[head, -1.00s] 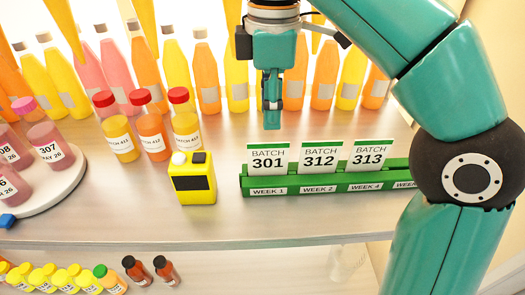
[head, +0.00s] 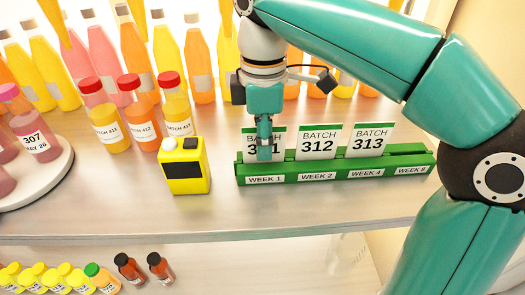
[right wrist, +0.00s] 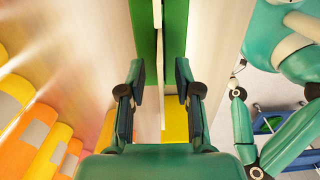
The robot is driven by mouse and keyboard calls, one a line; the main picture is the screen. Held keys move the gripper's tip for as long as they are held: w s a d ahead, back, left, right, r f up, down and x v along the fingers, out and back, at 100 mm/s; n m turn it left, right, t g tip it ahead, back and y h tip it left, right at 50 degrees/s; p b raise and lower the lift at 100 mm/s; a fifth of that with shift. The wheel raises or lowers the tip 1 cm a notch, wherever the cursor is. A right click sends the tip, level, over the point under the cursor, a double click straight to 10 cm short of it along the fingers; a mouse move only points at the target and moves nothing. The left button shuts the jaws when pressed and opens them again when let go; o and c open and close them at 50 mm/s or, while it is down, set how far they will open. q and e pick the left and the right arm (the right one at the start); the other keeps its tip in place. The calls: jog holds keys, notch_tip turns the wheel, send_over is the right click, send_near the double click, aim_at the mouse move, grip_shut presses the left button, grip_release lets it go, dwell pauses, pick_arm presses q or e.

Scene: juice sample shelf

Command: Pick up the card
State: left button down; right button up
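Three white cards stand in a row in a green holder (head: 335,171): card 301 (head: 277,140) at the left, card 312 (head: 318,146) in the middle and card 313 (head: 369,142) at the right. My right gripper (head: 264,152) points down at card 301 and hides part of its number. In the right wrist view the right gripper (right wrist: 160,85) is open. A thin white card edge (right wrist: 161,75) runs between its two fingers, with a gap on both sides.
A yellow box device (head: 186,172) stands left of the holder. Red-capped batch bottles (head: 143,125) stand behind it, and a row of tall bottles (head: 200,65) lines the back. A round white tray (head: 50,178) is at the left. The shelf front is clear.

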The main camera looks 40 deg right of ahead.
jog(key=shift+f, duration=0.55)
jog(key=shift+s, duration=0.1)
grip_shut()
jog(key=shift+r, duration=0.1)
